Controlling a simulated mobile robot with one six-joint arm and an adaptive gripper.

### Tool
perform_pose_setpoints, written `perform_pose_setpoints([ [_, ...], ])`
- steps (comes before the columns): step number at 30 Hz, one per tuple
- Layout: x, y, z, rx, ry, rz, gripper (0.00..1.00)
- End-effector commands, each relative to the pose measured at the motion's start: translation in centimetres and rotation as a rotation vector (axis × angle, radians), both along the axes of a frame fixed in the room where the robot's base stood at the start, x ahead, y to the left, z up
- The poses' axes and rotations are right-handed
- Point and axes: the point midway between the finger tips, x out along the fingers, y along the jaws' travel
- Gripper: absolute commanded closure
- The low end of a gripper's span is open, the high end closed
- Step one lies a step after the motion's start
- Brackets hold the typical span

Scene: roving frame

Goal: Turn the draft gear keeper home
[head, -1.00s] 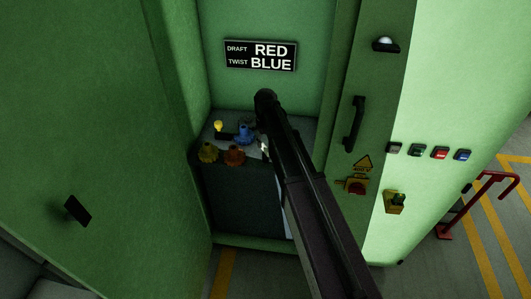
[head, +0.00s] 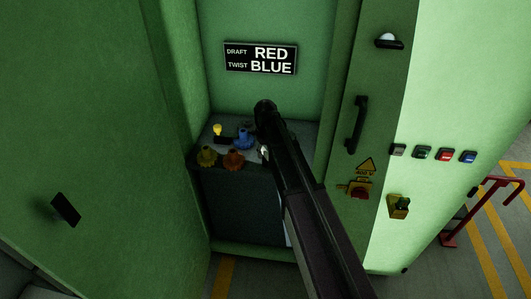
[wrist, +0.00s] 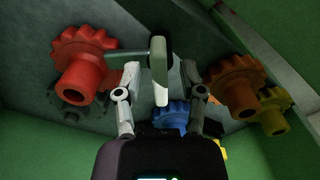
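In the wrist view a grey-green keeper (wrist: 159,80) shows as an upright grip with a flat bar running left toward the red gear (wrist: 84,62). The bar's end is close to the red gear's right edge; I cannot tell if they touch. My gripper (wrist: 160,68) is open, one finger on each side of the keeper's grip, with gaps showing on both sides. In the head view my arm hides the keeper, the red gear and most of the gripper. A sign (head: 260,58) reads DRAFT RED, TWIST BLUE.
A blue gear (head: 243,138), an orange gear (head: 233,159), a yellow gear (head: 206,156) and a yellow knob (head: 218,129) stand on the ledge left of my arm. Green cabinet walls close in on both sides. A door handle (head: 355,125) is at right.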

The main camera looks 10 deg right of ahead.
Motion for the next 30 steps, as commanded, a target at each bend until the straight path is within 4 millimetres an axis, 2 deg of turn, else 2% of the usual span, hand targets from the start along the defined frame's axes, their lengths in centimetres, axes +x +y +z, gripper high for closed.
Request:
perform_pose_setpoints([
  [1,0.0,0.0,0.0,0.0,0.0,0.0,0.66],
  [4,0.0,0.0,0.0,0.0,0.0,0.0,0.96],
  [5,0.0,0.0,0.0,0.0,0.0,0.0,1.0],
  [14,-0.01,0.01,-0.01,0.0,0.0,0.014,1.0],
  [24,-0.02,-0.01,-0.01,0.0,0.0,0.175,1.0],
  [30,-0.03,-0.01,-0.02,0.0,0.0,0.205,1.0],
])
